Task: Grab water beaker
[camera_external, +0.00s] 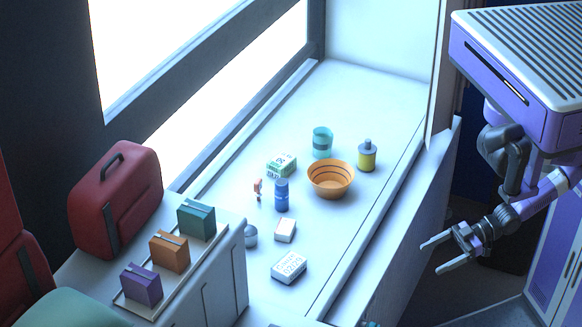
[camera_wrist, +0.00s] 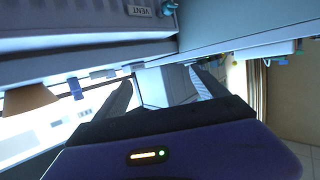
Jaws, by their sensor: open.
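A teal, see-through beaker (camera_external: 322,142) stands upright on the white counter, behind the orange bowl (camera_external: 331,180). I take it for the water beaker; its contents are hard to make out. My gripper (camera_external: 431,257) is open and empty at the right, off the counter's front side and well apart from the beaker. In the wrist view my gripper's two fingers (camera_wrist: 160,80) stand apart with nothing between them. I cannot make out the beaker in the wrist view.
A yellow bottle (camera_external: 367,156) stands right of the bowl. A green-white box (camera_external: 281,165), a blue bottle (camera_external: 281,194) and white boxes (camera_external: 289,266) are left and nearer. A wall panel (camera_external: 437,80) rises at the counter's right end. The counter's right front strip is clear.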

